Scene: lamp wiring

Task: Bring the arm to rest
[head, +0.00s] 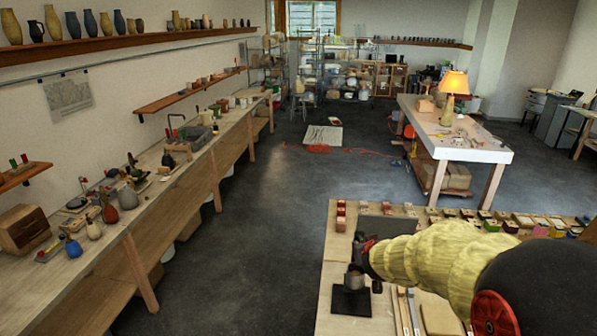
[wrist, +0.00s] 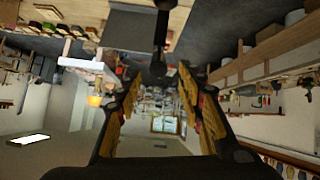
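My arm, in a yellow sleeve, reaches in from the lower right of the head view over the near workbench (head: 335,270). My gripper (wrist: 160,100) shows its two yellow-padded fingers spread wide apart in the wrist view, with only the distant room between them. In the head view the arm's far end is dark and red, and the fingers cannot be made out. A lit lamp (head: 453,84) stands on a white table (head: 483,150) across the floor. The lamp also shows in the wrist view (wrist: 94,100), upside down.
A small grey cup-like piece (head: 354,278) stands on a black plate (head: 349,301) just below the arm's end. Small coloured blocks line the near bench's far edge. A long bench (head: 190,190) with vases and tools runs along the left wall. The floor between is mostly clear.

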